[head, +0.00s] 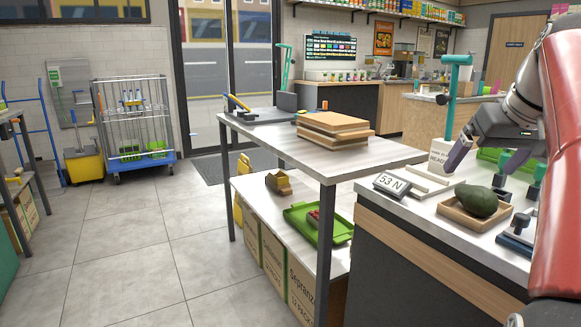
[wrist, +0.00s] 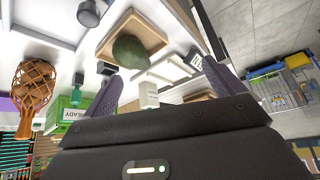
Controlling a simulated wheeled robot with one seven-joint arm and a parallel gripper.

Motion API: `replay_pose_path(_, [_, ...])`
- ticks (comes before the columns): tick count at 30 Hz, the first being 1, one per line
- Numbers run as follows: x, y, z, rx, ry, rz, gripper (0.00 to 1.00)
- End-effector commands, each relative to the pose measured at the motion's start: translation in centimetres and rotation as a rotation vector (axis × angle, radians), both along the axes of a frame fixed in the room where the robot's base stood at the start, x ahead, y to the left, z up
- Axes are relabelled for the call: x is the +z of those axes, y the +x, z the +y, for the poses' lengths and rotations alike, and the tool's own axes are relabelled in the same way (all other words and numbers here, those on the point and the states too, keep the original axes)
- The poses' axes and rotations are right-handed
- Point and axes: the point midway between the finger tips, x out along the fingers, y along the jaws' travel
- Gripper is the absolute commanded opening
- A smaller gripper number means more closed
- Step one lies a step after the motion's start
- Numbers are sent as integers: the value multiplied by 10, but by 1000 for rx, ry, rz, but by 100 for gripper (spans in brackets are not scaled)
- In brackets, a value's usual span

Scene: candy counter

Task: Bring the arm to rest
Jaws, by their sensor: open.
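My gripper (head: 462,152) is at the right of the head view, raised over the white counter (head: 412,203). A dark green avocado-like item (head: 477,201) lies in a shallow wooden tray (head: 460,217) on the counter, below and apart from the gripper. It also shows in the wrist view (wrist: 129,52).
A "53 N" display (head: 391,184) stands at the counter's left edge. A teal post (head: 452,95) rises behind the gripper. A table with stacked boards (head: 335,124) stands left of the counter.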

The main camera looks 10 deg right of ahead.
Motion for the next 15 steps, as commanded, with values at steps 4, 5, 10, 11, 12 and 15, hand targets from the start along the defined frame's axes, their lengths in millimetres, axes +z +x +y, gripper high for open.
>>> replay_pose_path(4, [-45, -11, 76, 11, 13, 26, 94])
replay_pose_path(5, [-56, -15, 89, 13, 14, 30, 94])
replay_pose_path(10, [-124, -49, 155, 35, 7, 51, 94])
replay_pose_path(11, [-138, -57, 165, 40, 6, 53, 94])
replay_pose_path(12, [-156, -68, 177, 49, 1, 56, 94])
replay_pose_path(15, [-199, -94, 201, 73, -8, 58, 94])
